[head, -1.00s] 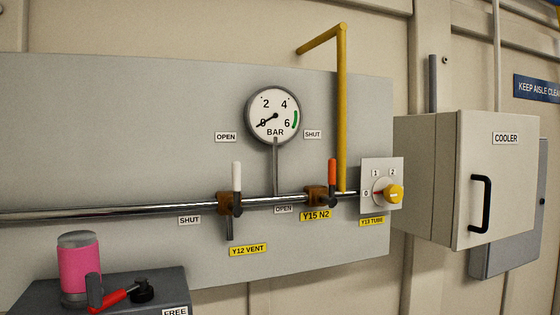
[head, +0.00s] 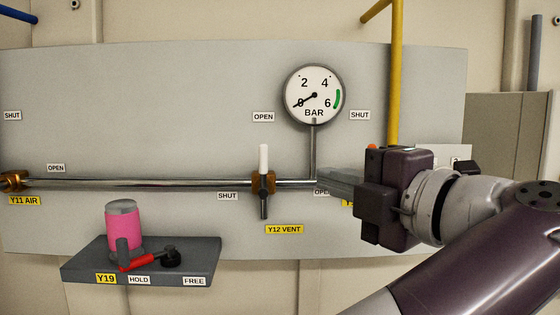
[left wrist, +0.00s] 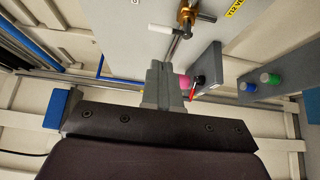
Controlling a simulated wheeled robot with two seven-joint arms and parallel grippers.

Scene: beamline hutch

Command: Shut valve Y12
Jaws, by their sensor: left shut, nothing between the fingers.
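Valve Y12 (head: 264,184) has a brass body on the steel pipe, with its white handle (head: 264,159) pointing straight up towards the OPEN plate (head: 263,117). A SHUT plate (head: 227,196) is left of the body, just under the pipe. The yellow Y12 VENT label (head: 284,230) is below. My left gripper (head: 323,179) is shut and empty, right of the valve and apart from it in the picture, in front of the pipe. In the left wrist view its fingers (left wrist: 163,72) are together, and the brass valve body (left wrist: 187,16) shows beyond them. My right gripper is not in view.
A round gauge (head: 314,95) reading near 0 stands above the pipe. A grey shelf (head: 190,265) with a pink cylinder (head: 123,228) and a red lever (head: 138,262) juts out lower left. Valve Y11 (head: 14,181) is at far left. My arm hides much of Y15 and Y13.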

